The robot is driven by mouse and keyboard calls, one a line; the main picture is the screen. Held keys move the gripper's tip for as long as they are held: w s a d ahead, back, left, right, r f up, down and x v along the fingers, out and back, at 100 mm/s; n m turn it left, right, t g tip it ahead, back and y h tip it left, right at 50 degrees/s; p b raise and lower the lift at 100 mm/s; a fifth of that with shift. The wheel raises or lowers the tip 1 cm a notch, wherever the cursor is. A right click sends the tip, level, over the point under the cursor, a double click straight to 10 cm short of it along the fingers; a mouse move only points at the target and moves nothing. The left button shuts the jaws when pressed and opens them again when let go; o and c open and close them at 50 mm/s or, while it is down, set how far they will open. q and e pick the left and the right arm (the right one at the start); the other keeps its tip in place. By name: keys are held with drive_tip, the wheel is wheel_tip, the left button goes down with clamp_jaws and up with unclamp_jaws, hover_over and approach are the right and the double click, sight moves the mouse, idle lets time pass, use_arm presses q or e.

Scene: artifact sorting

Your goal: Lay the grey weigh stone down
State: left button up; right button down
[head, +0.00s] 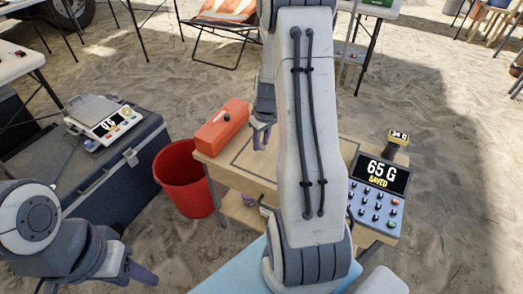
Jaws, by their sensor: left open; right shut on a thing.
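My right arm rises through the middle of the head view. My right gripper (261,136) points down over the wooden table, just right of the orange box. Its fingers are close together on a thing that I cannot make out. I cannot pick out the grey weigh stone anywhere in view; the arm hides part of the table. My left gripper (137,272) is open at the lower left, away from the table.
The wooden table (240,160) bears an orange box (222,128) with a dark knob and a keypad display (378,190) reading 65 G SAVED. A red bucket (184,180) stands left of it. A scale (103,118) sits on a dark case (100,172).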

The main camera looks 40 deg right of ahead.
sight(262, 145)
wheel_tip(262, 145, down, 4)
drive_tip(key=shift+f+b, duration=0.1)
drive_tip(key=shift+b, duration=0.45)
drive_tip(key=c, duration=0.5)
unclamp_jaws()
